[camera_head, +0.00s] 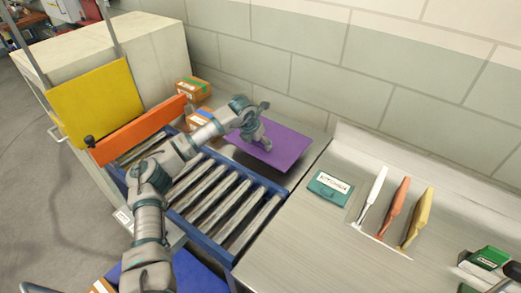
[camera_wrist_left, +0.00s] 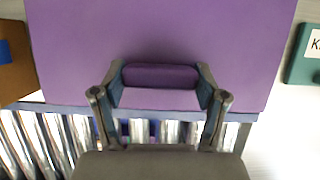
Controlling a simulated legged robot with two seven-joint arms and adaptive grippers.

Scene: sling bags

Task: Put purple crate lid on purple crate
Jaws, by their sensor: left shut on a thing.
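The purple crate lid (camera_head: 280,145) is a flat purple panel over the far end of the roller conveyor, near the wall. My left gripper (camera_head: 263,140) is above it. In the left wrist view the lid (camera_wrist_left: 160,35) fills the upper part, and my left gripper (camera_wrist_left: 160,90) is shut on its raised purple handle, one finger at each end. The lid looks roughly level; its height above the surface is hard to tell. I cannot make out the purple crate; small purple patches show below the handle, too little to name.
Roller conveyor (camera_head: 215,193) with blue rails lies under my arm. An orange bar (camera_head: 140,130) edges the conveyor. A teal box (camera_head: 330,187) lies on the right counter (camera_head: 300,245).

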